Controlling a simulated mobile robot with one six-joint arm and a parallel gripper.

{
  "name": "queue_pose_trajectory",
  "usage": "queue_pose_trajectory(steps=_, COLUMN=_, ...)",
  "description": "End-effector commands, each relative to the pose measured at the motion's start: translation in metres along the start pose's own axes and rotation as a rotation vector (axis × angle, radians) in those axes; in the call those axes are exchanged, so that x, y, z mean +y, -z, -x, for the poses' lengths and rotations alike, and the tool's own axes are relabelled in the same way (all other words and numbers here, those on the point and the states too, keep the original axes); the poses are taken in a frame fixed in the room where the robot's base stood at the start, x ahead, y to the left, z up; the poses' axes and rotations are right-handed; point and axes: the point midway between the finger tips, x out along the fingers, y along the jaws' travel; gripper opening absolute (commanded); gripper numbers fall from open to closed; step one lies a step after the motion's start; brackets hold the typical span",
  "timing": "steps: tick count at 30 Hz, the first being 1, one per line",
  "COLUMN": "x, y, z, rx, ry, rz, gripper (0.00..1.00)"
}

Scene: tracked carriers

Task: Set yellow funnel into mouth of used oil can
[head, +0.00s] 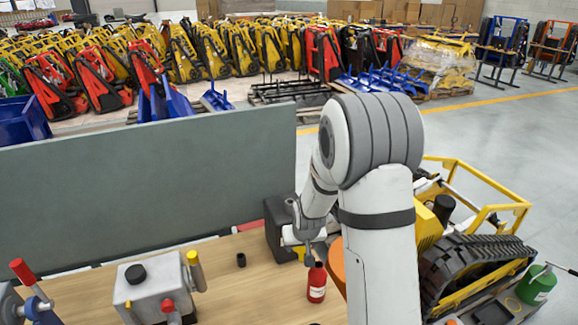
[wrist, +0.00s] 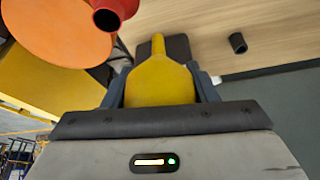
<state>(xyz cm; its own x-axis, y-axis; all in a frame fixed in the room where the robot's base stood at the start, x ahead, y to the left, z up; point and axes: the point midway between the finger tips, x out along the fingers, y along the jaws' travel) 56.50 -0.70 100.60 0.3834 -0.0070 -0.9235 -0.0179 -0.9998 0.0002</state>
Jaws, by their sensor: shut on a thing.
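My gripper (head: 300,243) is low over the workbench, beside a black box and the red bottle. In the wrist view, its two dark fingers are shut on the yellow funnel (wrist: 158,84). The funnel's narrow spout points away from the palm, over a dark object. In the head view, my arm mostly hides the funnel. A green can (head: 535,286) with a pale label stands at the far right beside the tracked carrier. I cannot read its label, so I cannot tell whether it is the used oil can. Its mouth is not clear.
A red bottle (head: 317,284) and an orange round thing (wrist: 62,28) are close to my gripper. A black box (head: 276,228), a small dark cylinder (head: 241,260) and a grey tank (head: 152,288) share the bench. A yellow-framed tracked carrier (head: 478,262) stands right.

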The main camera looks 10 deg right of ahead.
Motion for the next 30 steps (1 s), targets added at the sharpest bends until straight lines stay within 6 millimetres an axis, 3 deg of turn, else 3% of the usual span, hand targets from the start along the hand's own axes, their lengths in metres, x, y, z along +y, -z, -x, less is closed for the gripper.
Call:
queue_pose_trajectory(steps=5, x=-0.006, y=0.009, z=0.002, rx=0.003, ry=-0.002, rz=-0.004, gripper=0.3)
queue_pose_trajectory(steps=8, x=-0.009, y=0.03, z=0.007, rx=0.005, ry=-0.014, rz=-0.032, gripper=0.3)
queue_pose_trajectory(steps=15, x=-0.013, y=0.132, z=0.042, rx=0.008, ry=-0.104, rz=-0.25, gripper=0.3)
queue_pose_trajectory(steps=21, x=-0.009, y=0.189, z=0.076, rx=0.005, ry=-0.179, rz=-0.431, gripper=0.3)
queue_pose_trajectory(steps=25, x=-0.007, y=0.207, z=0.089, rx=0.003, ry=-0.208, rz=-0.502, gripper=0.3)
queue_pose_trajectory(steps=30, x=-0.006, y=0.213, z=0.095, rx=-0.001, ry=-0.222, rz=-0.534, gripper=0.3)
